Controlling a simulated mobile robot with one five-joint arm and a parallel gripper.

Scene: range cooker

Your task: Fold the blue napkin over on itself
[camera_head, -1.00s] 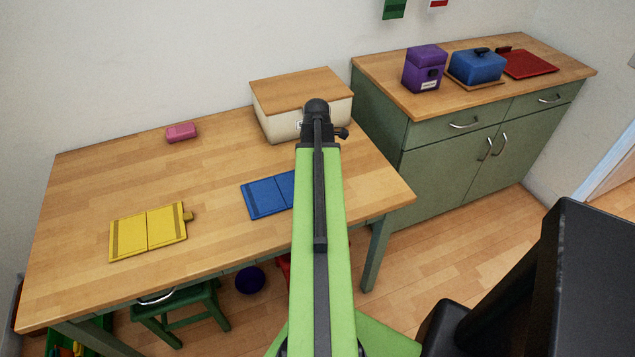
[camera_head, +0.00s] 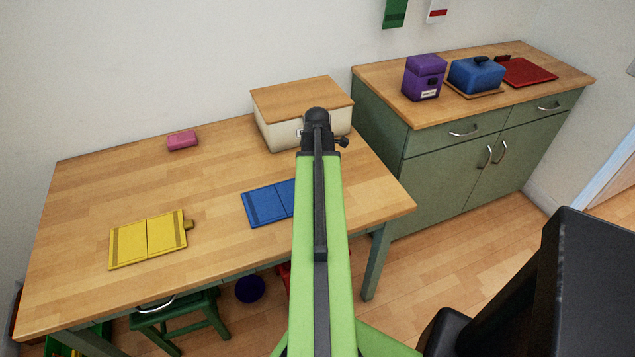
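The blue napkin (camera_head: 265,205) lies flat on the wooden table, right of the middle, with a crease line across it. Its right part is hidden behind my green arm. My arm reaches forward over the table's right side, and its dark end (camera_head: 317,120) is in front of the cream box. The gripper's fingers cannot be made out from this view.
A cream box with a wooden lid (camera_head: 300,97) stands at the back right. A green cabinet (camera_head: 450,150) holds a purple canister (camera_head: 423,78) and a blue dish (camera_head: 477,75).

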